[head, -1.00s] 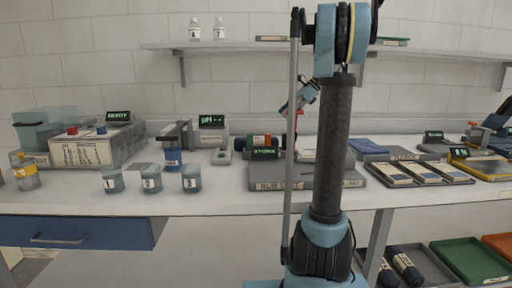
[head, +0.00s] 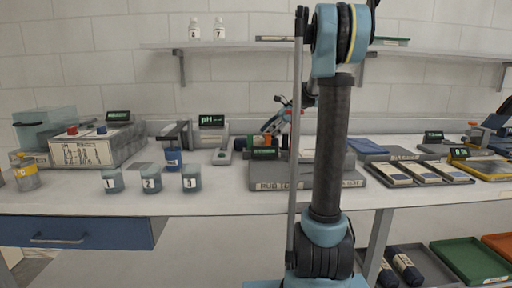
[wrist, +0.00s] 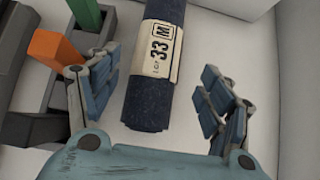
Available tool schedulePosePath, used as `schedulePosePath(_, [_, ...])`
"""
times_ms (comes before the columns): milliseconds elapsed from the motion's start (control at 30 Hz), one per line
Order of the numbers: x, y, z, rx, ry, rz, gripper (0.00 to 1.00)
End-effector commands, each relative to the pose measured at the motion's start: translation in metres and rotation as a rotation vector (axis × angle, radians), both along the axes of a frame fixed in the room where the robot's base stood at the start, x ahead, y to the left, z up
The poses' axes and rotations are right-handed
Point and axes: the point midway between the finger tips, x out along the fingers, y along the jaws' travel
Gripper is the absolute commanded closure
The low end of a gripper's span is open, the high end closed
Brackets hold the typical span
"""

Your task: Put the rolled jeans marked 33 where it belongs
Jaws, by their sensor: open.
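The rolled jeans marked 33 (wrist: 156,70) is a dark blue roll with a cream label band reading 33 and M. In the wrist view it lies on a pale surface between my gripper's two fingers. My gripper (wrist: 158,82) is open, with one finger on each side of the roll and gaps visible on both sides. In the head view my gripper (head: 275,122) is low over the back of the bench. I cannot pick out the marked roll there, where my arm hides part of the bench.
An orange block (wrist: 55,48) and a dark rack stand left of the roll in the wrist view. Below the bench are a grey tray (head: 436,266) with dark rolls, a green tray (head: 470,258) and an orange tray (head: 499,243). Numbered jars (head: 152,181) stand at the bench front.

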Motion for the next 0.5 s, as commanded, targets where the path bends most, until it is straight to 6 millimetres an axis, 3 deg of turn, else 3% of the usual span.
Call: schedulePosePath(500, [-0.004, 0.038, -0.034, 0.000, -0.001, 0.001, 0.27])
